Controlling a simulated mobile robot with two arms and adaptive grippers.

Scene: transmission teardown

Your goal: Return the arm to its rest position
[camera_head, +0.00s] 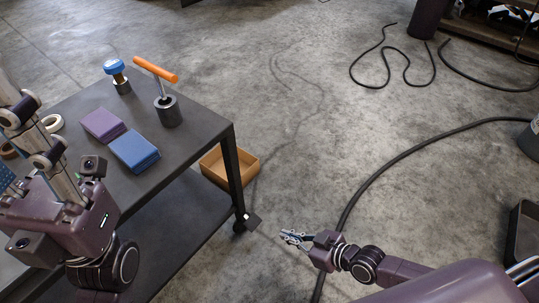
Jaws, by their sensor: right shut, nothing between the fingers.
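My right arm comes in from the lower right, and its small gripper (292,238) is shut and empty. It hangs over the open concrete floor, to the right of the table's front leg and apart from the table. My left arm, with a purple housing (70,215), is at the left edge, in front of the table. Grey finger-like links rise from it past the picture's edge, so whether the left gripper is open or shut is unclear.
The dark table (195,135) holds an orange-handled tool (155,69), a blue-topped tool (114,67), a purple block (103,124), a blue block (135,151) and rings (52,123). A cardboard box (245,169) stands on the floor. A black hose (400,160) crosses the floor.

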